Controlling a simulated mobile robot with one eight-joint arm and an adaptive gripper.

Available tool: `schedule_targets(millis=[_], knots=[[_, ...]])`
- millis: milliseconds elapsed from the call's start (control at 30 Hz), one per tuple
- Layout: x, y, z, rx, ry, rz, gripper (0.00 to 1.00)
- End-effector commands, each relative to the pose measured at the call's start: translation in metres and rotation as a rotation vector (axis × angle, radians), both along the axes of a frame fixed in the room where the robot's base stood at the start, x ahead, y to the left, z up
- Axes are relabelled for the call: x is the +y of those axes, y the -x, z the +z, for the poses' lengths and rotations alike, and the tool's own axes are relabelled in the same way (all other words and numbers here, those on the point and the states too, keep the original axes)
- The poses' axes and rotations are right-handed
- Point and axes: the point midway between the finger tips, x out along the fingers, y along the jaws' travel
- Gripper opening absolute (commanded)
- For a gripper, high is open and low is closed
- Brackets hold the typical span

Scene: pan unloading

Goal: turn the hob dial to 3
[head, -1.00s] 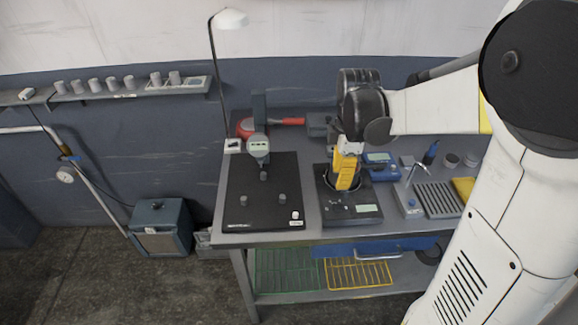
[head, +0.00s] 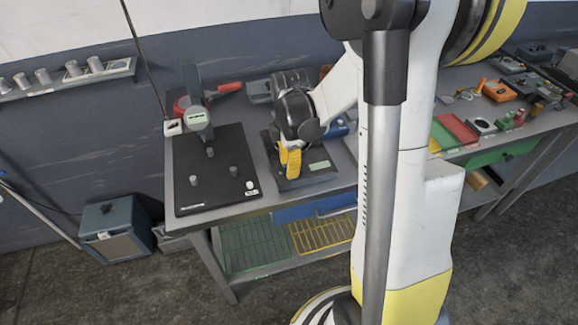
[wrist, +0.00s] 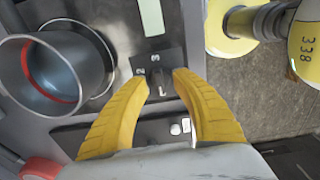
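The hob dial (wrist: 157,77) is a small dark knob on a dark plate marked with pale digits, in the middle of the wrist view. Which digit it points at I cannot tell. My gripper (wrist: 160,82) has its two yellow fingers apart, one on each side of the dial, with a visible gap to it. A grey metal pan (wrist: 70,75) with a red ring inside is to the left. In the head view my gripper (head: 291,172) is low over the front of the black hob unit (head: 310,178), hiding the dial.
A black board (head: 215,180) with grey pegs and a round gauge (head: 196,117) stand left of the hob. A red-handled item (head: 228,87) lies behind. Colored trays (head: 456,132) sit on the bench at right. Wire racks (head: 255,245) are on the shelf below.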

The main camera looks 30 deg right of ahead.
Motion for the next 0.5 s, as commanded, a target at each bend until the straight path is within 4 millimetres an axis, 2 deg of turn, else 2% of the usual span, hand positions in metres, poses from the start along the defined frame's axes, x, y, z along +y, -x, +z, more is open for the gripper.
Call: schedule_targets(millis=[133,233,500], knots=[[0.0000,-0.0001,0.0005,0.000,0.000,0.000,0.31],[0.0000,-0.0001,0.0006,0.000,0.000,0.000,0.00],[0.0000,0.0000,0.0005,0.000,0.000,-0.001,0.00]])
